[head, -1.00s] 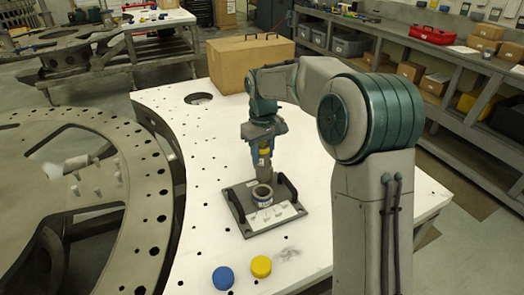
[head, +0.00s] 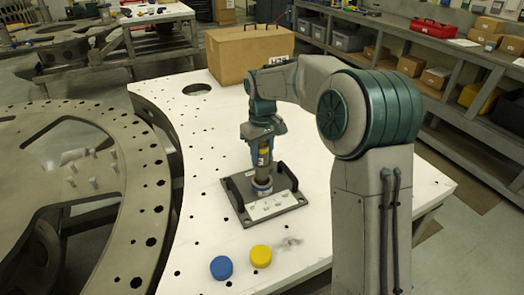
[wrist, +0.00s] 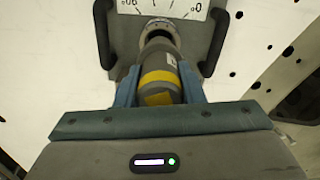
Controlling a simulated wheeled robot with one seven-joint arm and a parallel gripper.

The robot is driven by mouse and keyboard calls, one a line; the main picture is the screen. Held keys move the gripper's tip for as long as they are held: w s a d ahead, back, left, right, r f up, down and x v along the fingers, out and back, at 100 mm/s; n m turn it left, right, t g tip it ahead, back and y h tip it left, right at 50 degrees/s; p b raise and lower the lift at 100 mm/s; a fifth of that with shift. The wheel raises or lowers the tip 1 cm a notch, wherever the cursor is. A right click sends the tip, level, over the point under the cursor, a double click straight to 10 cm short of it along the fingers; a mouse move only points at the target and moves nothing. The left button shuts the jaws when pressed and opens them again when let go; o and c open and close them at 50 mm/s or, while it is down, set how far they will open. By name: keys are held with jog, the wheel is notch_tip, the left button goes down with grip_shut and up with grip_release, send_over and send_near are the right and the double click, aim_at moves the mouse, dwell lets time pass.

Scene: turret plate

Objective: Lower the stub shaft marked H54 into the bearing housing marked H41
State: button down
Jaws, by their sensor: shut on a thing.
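My gripper (head: 263,150) is shut on a grey stub shaft (head: 263,170) with a yellow band and holds it roughly upright. In the wrist view the shaft (wrist: 161,75) lies between the two blue fingers. The bearing housing (head: 262,190), a short ring with a white and blue outside, sits on a dark base plate (head: 283,207). The shaft's lower end is at the housing's mouth and hides most of the bore. I cannot tell how deep it is, if in at all. In the wrist view the housing's rim (wrist: 160,27) shows beyond the shaft tip. No H54 or H41 mark is readable.
The base plate has two black handles (head: 289,178) beside the housing and a white marked label (head: 269,207). A blue cap (head: 221,267) and a yellow cap (head: 261,256) lie nearer on the white table. A cardboard box (head: 252,55) stands behind.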

aim_at(262, 167)
jog(key=shift+f+b, duration=1.7)
jog(key=shift+f, duration=1.15)
jog(key=c, duration=0.9)
grip_release()
notch_tip(262, 167, up, 13)
jog(key=shift+r+b, duration=0.2)
jog(key=shift+b, duration=0.15)
jog(key=shift+r, duration=0.2)
jog(key=shift+s, duration=0.1)
